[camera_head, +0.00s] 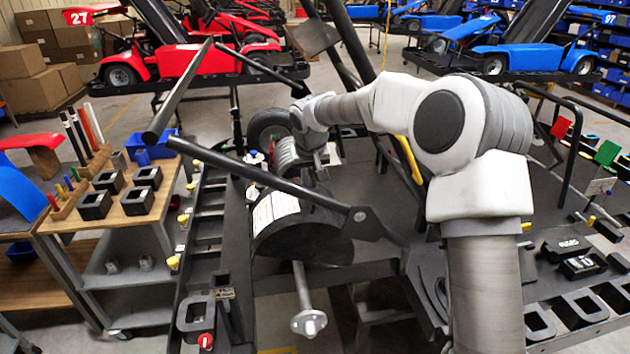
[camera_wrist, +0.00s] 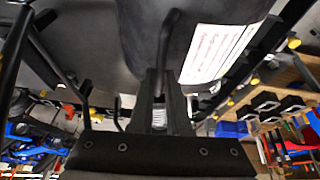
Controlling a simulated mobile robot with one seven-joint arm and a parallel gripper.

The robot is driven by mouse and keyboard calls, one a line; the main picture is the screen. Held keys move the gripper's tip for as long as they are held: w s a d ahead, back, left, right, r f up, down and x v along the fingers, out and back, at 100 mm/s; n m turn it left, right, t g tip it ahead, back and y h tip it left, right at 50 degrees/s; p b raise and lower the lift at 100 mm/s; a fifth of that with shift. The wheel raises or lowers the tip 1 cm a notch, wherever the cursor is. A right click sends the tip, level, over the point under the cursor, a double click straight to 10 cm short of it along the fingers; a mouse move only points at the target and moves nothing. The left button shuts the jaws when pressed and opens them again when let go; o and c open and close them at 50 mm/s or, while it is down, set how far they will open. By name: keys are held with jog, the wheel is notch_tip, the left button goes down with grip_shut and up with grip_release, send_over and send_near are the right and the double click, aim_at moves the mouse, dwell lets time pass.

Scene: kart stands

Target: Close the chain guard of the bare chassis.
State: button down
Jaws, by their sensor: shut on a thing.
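The bare chassis (camera_head: 375,245) is a dark tubular frame in the middle of the head view. Its chain guard (camera_head: 300,240) is a dark rounded cover with a white label, beside the frame's long tube and above an axle end with a hub (camera_head: 308,322). In the wrist view the guard's dark face (camera_wrist: 140,35) and label fill the top. My gripper (camera_wrist: 158,95) is shut on the guard's thin dark handle (camera_wrist: 167,38). My wrist and the tubes partly hide the grip in the head view. I cannot tell how far open the guard is.
A wooden-topped cart (camera_head: 125,205) with black blocks stands at the left. A rail with black holders (camera_head: 195,313) runs along the chassis's left side. Black trays (camera_head: 575,310) lie at the lower right. Red and blue karts stand behind.

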jog(key=shift+r, duration=0.1)
jog(key=c, duration=0.9)
grip_release()
jog(key=b+v, duration=0.1)
jog(key=v, duration=1.6)
jog(key=shift+s+r+b, duration=0.15)
jog(key=shift+r+b, duration=0.1)
jog(key=shift+b, duration=0.05)
